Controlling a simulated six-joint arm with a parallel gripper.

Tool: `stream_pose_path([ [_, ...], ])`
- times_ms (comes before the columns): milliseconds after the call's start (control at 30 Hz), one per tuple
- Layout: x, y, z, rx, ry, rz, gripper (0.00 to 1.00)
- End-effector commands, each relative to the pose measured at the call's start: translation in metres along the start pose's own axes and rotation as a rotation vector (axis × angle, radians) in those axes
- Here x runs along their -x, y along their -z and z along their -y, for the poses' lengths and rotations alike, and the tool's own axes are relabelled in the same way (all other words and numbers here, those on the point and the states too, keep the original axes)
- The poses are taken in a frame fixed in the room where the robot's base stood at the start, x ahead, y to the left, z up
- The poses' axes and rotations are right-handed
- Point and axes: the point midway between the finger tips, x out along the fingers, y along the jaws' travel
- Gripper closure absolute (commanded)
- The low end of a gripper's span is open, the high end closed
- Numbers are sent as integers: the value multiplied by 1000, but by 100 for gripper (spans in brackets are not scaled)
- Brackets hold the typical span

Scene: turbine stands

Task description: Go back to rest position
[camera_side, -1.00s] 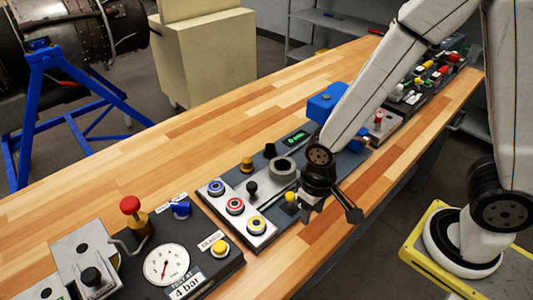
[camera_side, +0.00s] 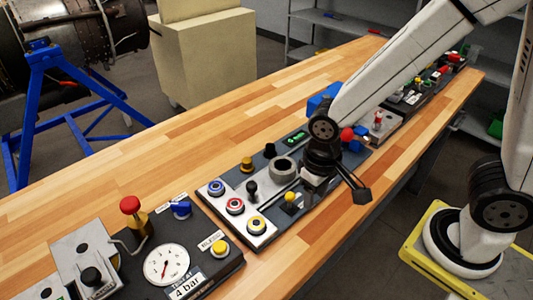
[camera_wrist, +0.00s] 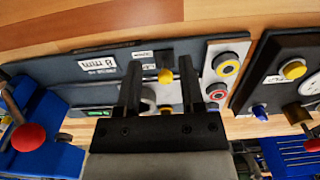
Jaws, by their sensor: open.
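My gripper (camera_side: 334,190) hangs over the right part of the middle control panel, with its jaws open. In the wrist view my gripper (camera_wrist: 158,85) shows two dark fingers spread apart, with a yellow knob (camera_wrist: 165,75) seen between them. Nothing is held between the fingers. The middle panel (camera_side: 265,170) carries ringed buttons, a black knob (camera_side: 251,188), a grey cylinder (camera_side: 284,168) and a small yellow knob (camera_side: 290,196). The arm hides part of the panel's right end.
A gauge panel (camera_side: 205,258) stands at the left front, with a red-topped knob (camera_side: 130,205) near it. A blue block (camera_side: 322,102) with a red ball (camera_side: 347,134) is behind the arm. More panels lie farther right. Bare wooden bench (camera_side: 190,130) lies behind the panels.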

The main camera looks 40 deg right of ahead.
Motion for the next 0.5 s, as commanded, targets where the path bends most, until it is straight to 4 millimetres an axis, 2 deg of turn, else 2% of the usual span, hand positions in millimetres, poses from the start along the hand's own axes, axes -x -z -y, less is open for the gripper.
stream_pose_path([
  [500,3,2,-5,-2,4,-12,50],
])
